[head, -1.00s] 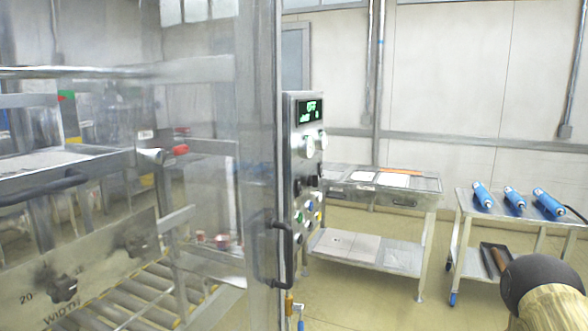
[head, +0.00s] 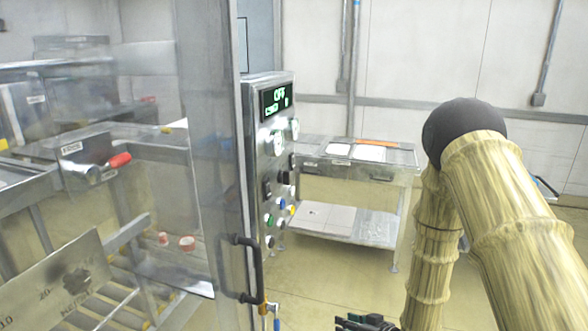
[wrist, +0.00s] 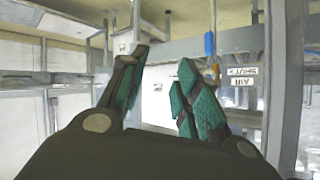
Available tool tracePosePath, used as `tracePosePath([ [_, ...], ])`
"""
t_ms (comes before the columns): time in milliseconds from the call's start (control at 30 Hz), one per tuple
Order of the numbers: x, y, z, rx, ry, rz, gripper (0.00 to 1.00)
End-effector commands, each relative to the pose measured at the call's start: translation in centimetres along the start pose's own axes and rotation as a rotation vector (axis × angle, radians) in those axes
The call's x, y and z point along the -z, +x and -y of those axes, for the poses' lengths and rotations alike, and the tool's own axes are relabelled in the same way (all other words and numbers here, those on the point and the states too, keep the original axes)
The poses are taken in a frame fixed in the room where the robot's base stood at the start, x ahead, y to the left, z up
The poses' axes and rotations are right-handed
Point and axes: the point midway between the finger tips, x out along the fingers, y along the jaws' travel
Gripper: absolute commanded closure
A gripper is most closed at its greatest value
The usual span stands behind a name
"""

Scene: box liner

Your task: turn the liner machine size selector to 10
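A slanted metal plate (head: 40,300) at the lower left carries a dark knob (head: 76,279), with "20" and "10" marked to its left. It sits behind the clear door, and where the knob points cannot be told. The upright control panel (head: 266,170) has a lit green display (head: 273,99) reading "OFF", with dials, switches and coloured buttons below it. In the wrist view my gripper (wrist: 160,68) is open and empty.
The clear door (head: 205,150) with a dark handle (head: 250,268) stands between the plate and my arm. A metal cart (head: 355,165) stands behind the panel. Open floor lies right of the door. A metal frame labelled "AIR" (wrist: 263,98) shows in the wrist view.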

Motion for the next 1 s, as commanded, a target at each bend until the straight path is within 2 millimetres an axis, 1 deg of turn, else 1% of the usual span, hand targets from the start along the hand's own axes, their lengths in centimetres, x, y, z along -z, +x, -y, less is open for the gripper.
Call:
tracePosePath([
  [33, 5.8, -0.4, 0.6, 0.056, -0.044, -0.076, 0.68],
  [67, 8.6, -0.5, 1.1, 0.096, -0.069, -0.115, 0.68],
  [100, 12.4, -0.9, 1.8, 0.149, -0.103, -0.167, 0.68],
  [133, 15.2, -1.3, 2.4, 0.191, -0.13, -0.203, 0.68],
  [167, 17.8, -1.9, 3.1, 0.232, -0.156, -0.236, 0.68],
  [200, 21.1, -2.7, 4.0, 0.288, -0.191, -0.276, 0.68],
  [267, 25.7, -4.2, 5.4, 0.37, -0.244, -0.326, 0.68],
  [300, 28.4, -5.2, 6.2, 0.42, -0.276, -0.351, 0.68],
  [400, 33.6, -7.8, 8.1, 0.531, -0.349, -0.394, 0.68],
  [500, 37.0, -10.0, 9.5, 0.612, -0.403, -0.412, 0.68],
  [533, 37.7, -10.5, 9.8, 0.63, -0.414, -0.416, 0.68],
  [600, 38.8, -11.3, 10.3, 0.661, -0.434, -0.418, 0.68],
  [667, 39.3, -11.7, 10.6, 0.677, -0.445, -0.419, 0.68],
  [767, 39.7, -11.7, 11.1, 0.687, -0.45, -0.419, 0.68],
  [867, 39.9, -10.9, 11.8, 0.688, -0.451, -0.417, 0.68],
  [1000, 40.5, -9.5, 13.3, 0.687, -0.45, -0.418, 0.68],
])
